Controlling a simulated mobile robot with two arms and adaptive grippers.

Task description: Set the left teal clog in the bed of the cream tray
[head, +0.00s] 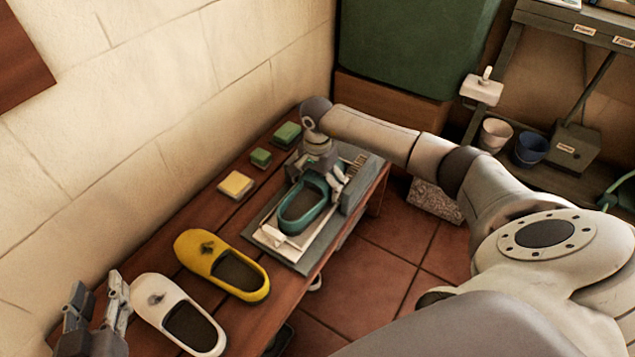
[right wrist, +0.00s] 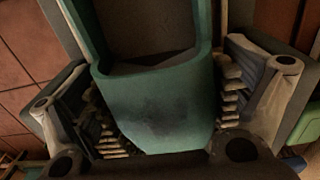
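The teal clog (head: 302,207) is over the bed of the cream tray (head: 268,236), its opening facing up. I cannot tell whether its sole rests on the bed or hangs just above it. My right gripper (head: 322,181) is at the clog's toe end. In the right wrist view the fingers lie along both sides of the teal clog (right wrist: 155,105) and appear to press on it. They hide part of its sides. My left gripper (head: 98,296) is open and empty near the bench's near left end, beside the white clog (head: 181,318).
A yellow clog (head: 222,264) lies between the white clog and the tray. A yellow sponge (head: 236,185) and two green blocks (head: 287,134) sit along the wall side. The tray lies on a grey board near the bench's right edge. Bare wood shows between these.

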